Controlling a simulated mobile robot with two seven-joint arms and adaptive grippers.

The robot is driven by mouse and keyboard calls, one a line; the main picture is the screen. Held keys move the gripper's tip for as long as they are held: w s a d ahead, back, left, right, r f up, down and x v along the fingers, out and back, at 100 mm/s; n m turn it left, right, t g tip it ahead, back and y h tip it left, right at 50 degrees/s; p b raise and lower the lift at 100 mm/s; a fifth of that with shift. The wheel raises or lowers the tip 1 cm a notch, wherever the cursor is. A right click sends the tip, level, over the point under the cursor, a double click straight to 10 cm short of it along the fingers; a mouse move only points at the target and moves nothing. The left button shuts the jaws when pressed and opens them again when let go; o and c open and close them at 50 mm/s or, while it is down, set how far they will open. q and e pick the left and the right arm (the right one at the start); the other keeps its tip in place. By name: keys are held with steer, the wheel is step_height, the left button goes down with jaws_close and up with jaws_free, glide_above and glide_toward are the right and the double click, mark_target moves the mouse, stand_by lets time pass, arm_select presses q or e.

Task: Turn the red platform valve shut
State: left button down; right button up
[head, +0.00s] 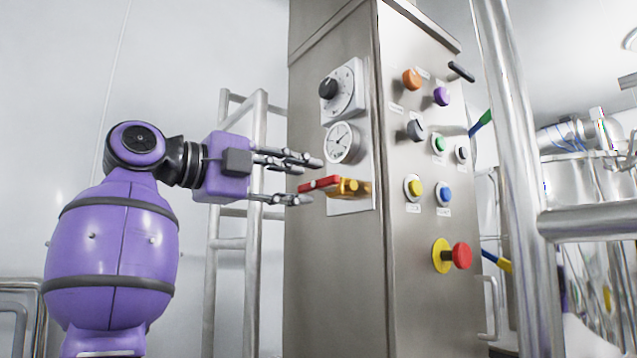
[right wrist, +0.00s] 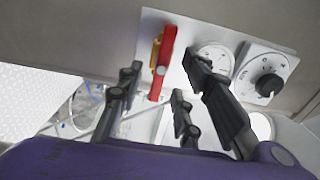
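The valve's red lever handle (head: 320,184) lies near level on a yellow valve body (head: 350,187), on a plate on the left face of a steel cabinet. My right gripper (head: 307,181) is open at the handle's left end, two fingers above and one below. In the right wrist view the red handle (right wrist: 163,62) shows in the gap between the spread fingers (right wrist: 158,80). I see no clear grip, and cannot tell whether any finger touches it. My left gripper is not in view.
Above the valve are a gauge (head: 342,142) and a black-knob dial (head: 341,91). The cabinet's right face (head: 420,300) has several coloured buttons and a red knob (head: 461,255). A metal ladder frame (head: 253,230) stands left of the cabinet, a rail (head: 515,160) at right.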

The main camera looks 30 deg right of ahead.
mark_target(314, 185)
steer(key=d, duration=0.4)
steer(key=shift+w+d, duration=0.2)
steer(key=shift+d, duration=0.05)
jaws_close()
